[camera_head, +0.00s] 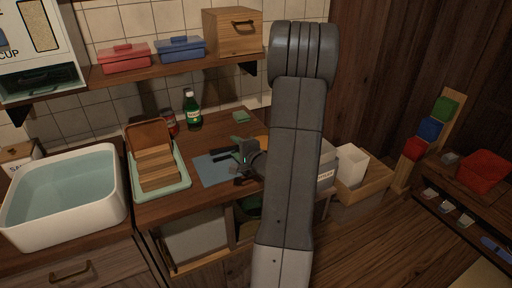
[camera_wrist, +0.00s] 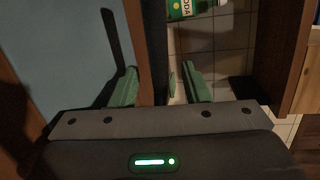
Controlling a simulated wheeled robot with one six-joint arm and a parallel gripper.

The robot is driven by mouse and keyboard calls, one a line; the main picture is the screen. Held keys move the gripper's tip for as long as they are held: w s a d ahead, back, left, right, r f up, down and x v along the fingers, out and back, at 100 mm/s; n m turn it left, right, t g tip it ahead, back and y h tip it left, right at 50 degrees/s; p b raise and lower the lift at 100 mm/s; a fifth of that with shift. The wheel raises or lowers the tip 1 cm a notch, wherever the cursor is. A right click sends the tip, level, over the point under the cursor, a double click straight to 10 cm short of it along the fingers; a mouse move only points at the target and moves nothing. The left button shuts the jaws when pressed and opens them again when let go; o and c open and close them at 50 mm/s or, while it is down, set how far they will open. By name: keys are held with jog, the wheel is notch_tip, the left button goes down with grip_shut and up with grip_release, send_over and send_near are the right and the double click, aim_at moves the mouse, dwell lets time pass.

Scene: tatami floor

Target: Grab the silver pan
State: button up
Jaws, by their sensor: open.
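No silver pan body can be made out; my arm and gripper cover part of the worktop in the head view. A dark bar (camera_head: 223,151), which looks like a pan handle, sticks out left of my gripper (camera_head: 243,156) over a blue mat (camera_head: 210,172). In the wrist view my gripper (camera_wrist: 161,86) is open, with two green fingers apart. The dark bar (camera_wrist: 154,45) runs up between them, with a dark shadow on the blue mat (camera_wrist: 65,50) at left. Whether the fingers touch the bar, I cannot tell.
A green bottle (camera_head: 192,110) stands at the back of the worktop (camera_head: 170,205). A tray (camera_head: 181,184) with a wooden rack and a white basin (camera_head: 66,205) are to the left. A shelf (camera_head: 130,78) holds several boxes above. A white bin (camera_head: 351,166) is right of my arm.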

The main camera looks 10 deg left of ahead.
jog(key=x, duration=0.2)
jog(key=shift+w+a, duration=0.2)
grip_shut()
